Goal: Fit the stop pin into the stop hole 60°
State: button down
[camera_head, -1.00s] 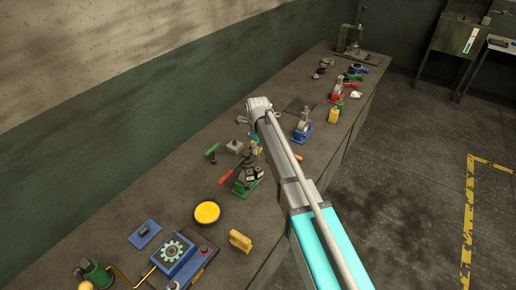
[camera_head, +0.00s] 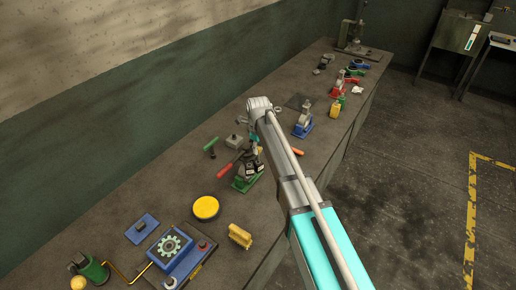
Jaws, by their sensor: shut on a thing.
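The valve casting (camera_head: 254,169) is a dark, small shape on a green base (camera_head: 247,184), with a red-handled lever (camera_head: 230,168) reaching out to its left. My gripper (camera_head: 253,152) points down just above the casting, below the end of my grey and teal arm. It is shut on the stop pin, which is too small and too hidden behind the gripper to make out. The stop hole at 60° cannot be made out either. Whether the pin touches the casting cannot be told.
A green T-handle tool (camera_head: 210,145) and a grey block (camera_head: 234,142) lie left of the casting. A yellow round dish (camera_head: 206,208), a yellow brush (camera_head: 240,236) and a blue gear fixture (camera_head: 176,250) are in front. A blue-based clamp (camera_head: 303,124) stands behind on the bench (camera_head: 120,200).

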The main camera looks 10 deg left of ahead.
aim_at(258, 160)
jog(key=shift+f+b, duration=2.7)
jog(key=shift+b, duration=0.05)
dwell(0.4)
jog(key=shift+c, duration=2.1)
grip_release()
jog(key=shift+r, duration=0.2)
notch_tip(258, 160, up, 9)
jog(key=p, duration=0.9)
jog(key=shift+r+p, duration=0.1)
jog(key=shift+p, duration=0.2)
jog(key=w+d+f+b, duration=0.3)
jog(key=d+f+b, duration=0.3)
jog(key=d, duration=0.1)
jog(key=w+d+f+b, duration=0.3)
jog(key=d+f+b, duration=0.3)
jog(key=d, duration=0.1)
jog(key=shift+w+f, duration=0.25)
jog(key=shift+w, duration=0.05)
